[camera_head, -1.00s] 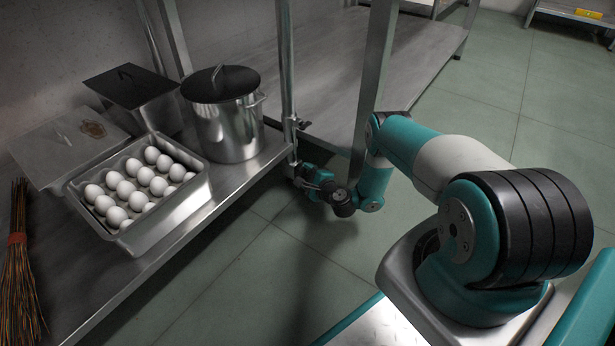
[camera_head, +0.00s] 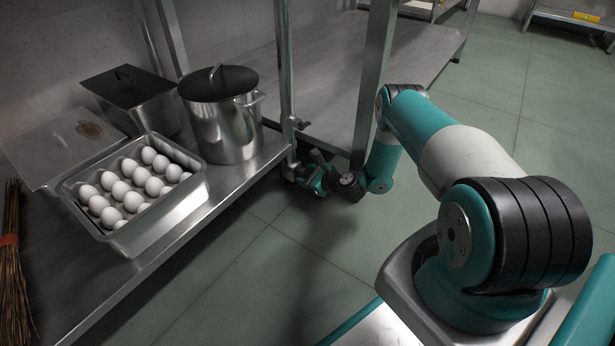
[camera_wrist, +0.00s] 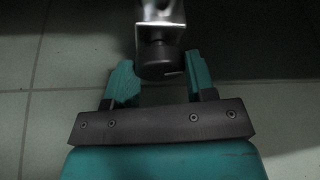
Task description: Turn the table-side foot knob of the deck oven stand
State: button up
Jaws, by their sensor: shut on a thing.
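The foot knob (camera_wrist: 158,62) is a dark round cap under a metal stand leg (camera_wrist: 158,12) in the wrist view. My gripper (camera_wrist: 160,75) has one teal finger on each side of the knob and is shut on it. In the head view my gripper (camera_head: 303,178) is low at the base of the upright post (camera_head: 286,80), by the front corner of the steel shelf. The knob itself is hidden or too small to tell there.
On the steel shelf (camera_head: 75,300) stand a tray of eggs (camera_head: 190,190), a lidded pot (camera_head: 225,130) and a dark-lidded container (camera_head: 150,112). A brush-like bundle (camera_head: 12,290) is at the left. Another low shelf (camera_head: 335,60) lies behind. Tiled floor (camera_head: 240,270) is open in front.

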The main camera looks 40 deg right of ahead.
dwell(0.4)
jog(key=o, duration=0.9)
jog(key=p+v, duration=1)
jog(key=v, duration=0.7)
jog(key=shift+s+d+r, duration=0.1)
jog(key=shift+r, duration=0.1)
